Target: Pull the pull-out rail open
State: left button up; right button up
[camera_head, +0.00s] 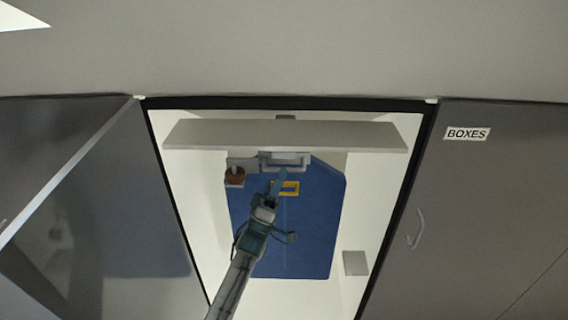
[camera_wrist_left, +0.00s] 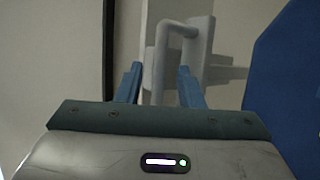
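The pull-out rail's pale grey handle (camera_head: 285,158) shows under the shelf in the open wardrobe bay. In the left wrist view the looped handle (camera_wrist_left: 161,50) stands just ahead of the fingertips. My left gripper (camera_head: 277,182) reaches up towards it from below; in the wrist view its two blue fingers (camera_wrist_left: 160,82) are apart, with part of the handle seen in the gap. I cannot tell whether they touch it. The rest of the rail is mostly hidden. My right gripper is not in view.
A grey shelf (camera_head: 285,135) spans the bay above the handle. A large blue panel-like item (camera_head: 315,220) with a yellow frame (camera_head: 290,187) hangs behind my arm. A brown round piece (camera_head: 235,177) is left of the handle. Grey doors flank the bay; the right one (camera_head: 480,200) reads "BOXES".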

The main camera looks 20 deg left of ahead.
pick_arm(q)
jog(key=shift+x, duration=0.95)
jog(key=shift+w+r, duration=0.1)
jog(key=shift+r, duration=0.1)
jog(key=shift+d, duration=0.1)
grip_shut()
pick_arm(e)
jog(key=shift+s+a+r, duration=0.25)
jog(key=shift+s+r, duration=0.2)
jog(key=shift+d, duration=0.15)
